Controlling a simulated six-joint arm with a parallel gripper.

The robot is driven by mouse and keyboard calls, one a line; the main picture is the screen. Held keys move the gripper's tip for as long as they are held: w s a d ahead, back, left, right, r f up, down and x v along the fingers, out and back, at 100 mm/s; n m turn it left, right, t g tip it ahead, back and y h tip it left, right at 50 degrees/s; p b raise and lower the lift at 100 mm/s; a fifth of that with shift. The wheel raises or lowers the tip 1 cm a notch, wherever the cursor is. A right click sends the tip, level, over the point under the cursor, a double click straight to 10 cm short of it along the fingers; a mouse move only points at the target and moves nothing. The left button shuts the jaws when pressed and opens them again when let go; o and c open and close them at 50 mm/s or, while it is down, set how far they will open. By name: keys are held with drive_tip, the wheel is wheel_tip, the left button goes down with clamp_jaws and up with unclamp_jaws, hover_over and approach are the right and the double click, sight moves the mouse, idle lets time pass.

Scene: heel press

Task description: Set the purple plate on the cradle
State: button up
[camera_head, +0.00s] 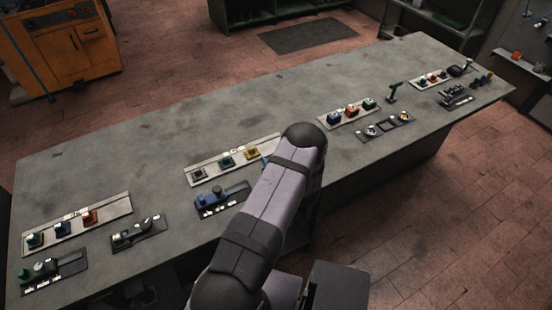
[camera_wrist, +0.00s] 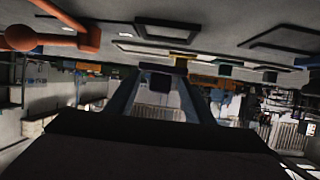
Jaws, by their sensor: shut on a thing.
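My gripper (camera_wrist: 166,72) shows in the wrist view, its two fingers reaching up from the dark wrist body. It is shut on a thin dark, purplish piece at the fingertips, which I take to be the purple plate (camera_wrist: 163,68); it shows nearly edge-on and its shape is unclear. In the head view my arm hides the gripper and the plate. A blue fixture on a dark base (camera_head: 211,196) sits on the bench just left of my arm. I cannot tell which fixture is the cradle.
The long grey bench (camera_head: 120,165) carries several button panels, such as a left one (camera_head: 105,207), a middle one (camera_head: 205,178) and a right one (camera_head: 340,112). The bench's back half is clear.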

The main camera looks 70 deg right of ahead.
drive_tip(key=shift+w+d+r+n+t+y, duration=0.1)
drive_tip(key=shift+d+r+n+t+y, duration=0.05)
drive_tip(key=shift+r+n+t+y, duration=0.3)
drive_tip(key=shift+f, duration=0.1)
drive_tip(key=shift+f, duration=0.15)
drive_tip(key=shift+f+b, duration=1.8)
drive_tip(key=shift+f, duration=0.45)
drive_tip(key=shift+f+b, duration=0.45)
drive_tip(key=shift+b, duration=0.05)
drive_tip(key=o, duration=1.2)
drive_tip(key=shift+o, duration=0.4)
drive_tip(key=shift+s+a, duration=0.4)
drive_tip(key=shift+a, duration=0.05)
drive_tip(key=shift+r+b+v, duration=0.15)
drive_tip(key=shift+b+v, duration=0.4)
drive_tip(key=shift+v, duration=1)
drive_tip(key=shift+r+b+v, duration=0.1)
drive_tip(key=shift+b+v, duration=0.45)
drive_tip(key=shift+v, duration=1.05)
drive_tip(key=shift+w, duration=0.15)
